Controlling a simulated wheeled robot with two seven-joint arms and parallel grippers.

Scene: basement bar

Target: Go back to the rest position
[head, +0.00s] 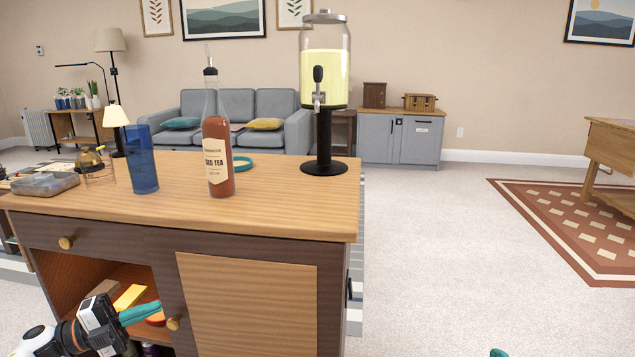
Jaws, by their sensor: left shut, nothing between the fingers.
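My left gripper (158,306) is at the lower left, in front of the cabinet's open compartment (85,274). Its teal fingers are together with nothing between them, and they point right, close to the round knob (173,323) of the cabinet door. I cannot tell whether they touch anything. A small teal tip, which looks like my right gripper (498,353), shows at the bottom edge right of the cabinet. The rest of it is out of frame, so its jaws cannot be judged.
Yellow (130,297) and orange items sit in the compartment. Carpet (440,250) right of the cabinet is clear.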

